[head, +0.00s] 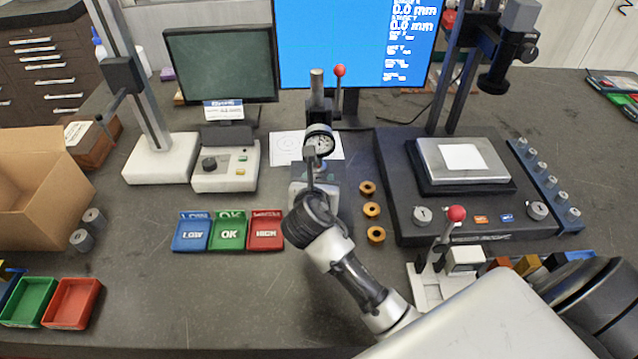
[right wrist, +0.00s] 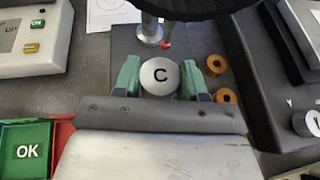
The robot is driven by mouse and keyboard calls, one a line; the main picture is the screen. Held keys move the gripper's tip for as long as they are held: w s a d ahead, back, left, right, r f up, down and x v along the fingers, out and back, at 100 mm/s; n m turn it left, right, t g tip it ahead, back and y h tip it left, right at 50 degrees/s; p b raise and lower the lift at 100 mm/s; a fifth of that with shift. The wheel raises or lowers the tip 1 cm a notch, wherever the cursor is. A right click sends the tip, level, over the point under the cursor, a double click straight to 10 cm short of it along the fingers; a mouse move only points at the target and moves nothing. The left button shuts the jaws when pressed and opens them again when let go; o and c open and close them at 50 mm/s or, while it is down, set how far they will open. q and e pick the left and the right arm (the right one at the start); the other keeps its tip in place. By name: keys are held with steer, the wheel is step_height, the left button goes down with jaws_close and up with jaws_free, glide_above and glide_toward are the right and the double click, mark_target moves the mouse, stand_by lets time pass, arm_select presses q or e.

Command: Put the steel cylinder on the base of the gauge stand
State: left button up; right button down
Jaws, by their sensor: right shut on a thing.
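The steel cylinder (right wrist: 160,75), marked C on its top, is between the green fingertips of my right gripper (right wrist: 161,80) in the right wrist view. The gripper is shut on it. The dark grey base of the gauge stand (right wrist: 124,44) lies below and around it in this view. In the head view the base (head: 300,172) is partly hidden by my right arm, with the dial gauge (head: 319,142) above it. I cannot tell whether the cylinder touches the base. The left gripper is not in view.
Brass rings (head: 372,209) lie close right of the stand base. LOW, OK (head: 229,234) and HIGH trays are to the left. A red-knobbed lever (head: 456,213) stands at the right. A black instrument (head: 400,190) is to the right.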

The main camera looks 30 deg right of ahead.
steer(key=shift+w+d, duration=0.45)
steer(key=shift+w, duration=0.2)
steer(key=shift+f+p, duration=0.3)
steer(key=shift+f, duration=1.4)
steer(key=c, duration=0.6)
jaws_free()
steer(key=shift+f, duration=0.15)
steer(key=b+v, duration=0.1)
steer(key=v, duration=1.1)
